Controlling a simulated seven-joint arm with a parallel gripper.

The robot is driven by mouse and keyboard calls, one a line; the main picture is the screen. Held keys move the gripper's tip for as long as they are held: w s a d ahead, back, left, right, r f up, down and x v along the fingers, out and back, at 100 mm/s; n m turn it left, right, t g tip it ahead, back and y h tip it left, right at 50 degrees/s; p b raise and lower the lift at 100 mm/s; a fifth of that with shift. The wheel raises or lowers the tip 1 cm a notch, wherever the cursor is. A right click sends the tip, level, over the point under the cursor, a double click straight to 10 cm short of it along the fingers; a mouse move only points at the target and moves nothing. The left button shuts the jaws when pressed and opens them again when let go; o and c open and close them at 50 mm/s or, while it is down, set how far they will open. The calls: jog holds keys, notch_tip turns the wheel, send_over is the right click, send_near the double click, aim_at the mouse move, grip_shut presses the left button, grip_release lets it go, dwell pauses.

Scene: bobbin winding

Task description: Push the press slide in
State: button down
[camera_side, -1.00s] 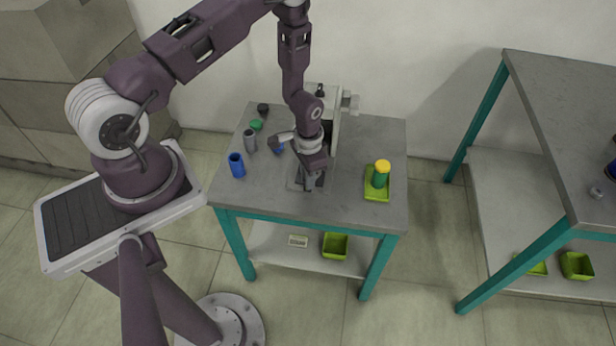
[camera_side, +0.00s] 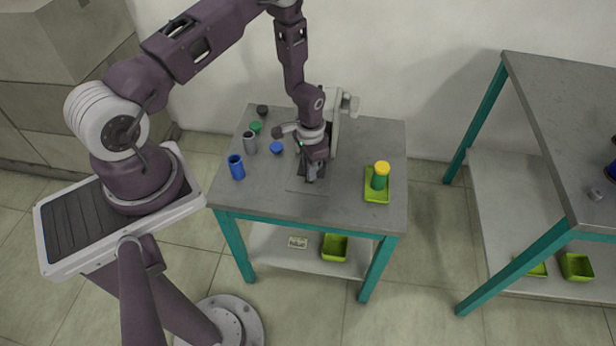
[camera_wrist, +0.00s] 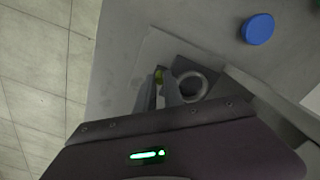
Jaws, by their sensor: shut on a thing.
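The press (camera_side: 333,128) is a pale grey upright machine at the back of the table, partly hidden behind my arm. Its slide (camera_wrist: 201,69) shows in the wrist view as a dark grey block with a grey ring on it. My gripper (camera_side: 313,174) is low over the front of the press. In the wrist view the fingers (camera_wrist: 161,92) stand beside the ring, shut around a small yellow-green part that I take for the slide's grip. My wrist hides most of the contact and the rest of the slide.
A blue cup (camera_side: 236,167), a grey cup (camera_side: 249,144) and a blue cap (camera_side: 277,147) stand left of the press. A green tray (camera_side: 376,197) holds a green jar with a yellow lid (camera_side: 381,168) on the right. The table's front strip is clear.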

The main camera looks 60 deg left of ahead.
jog(key=shift+w+a, duration=0.2)
jog(key=shift+a, duration=0.05)
jog(key=c, duration=1.5)
grip_release()
jog(key=shift+o, duration=0.2)
jog(key=shift+r, duration=0.15)
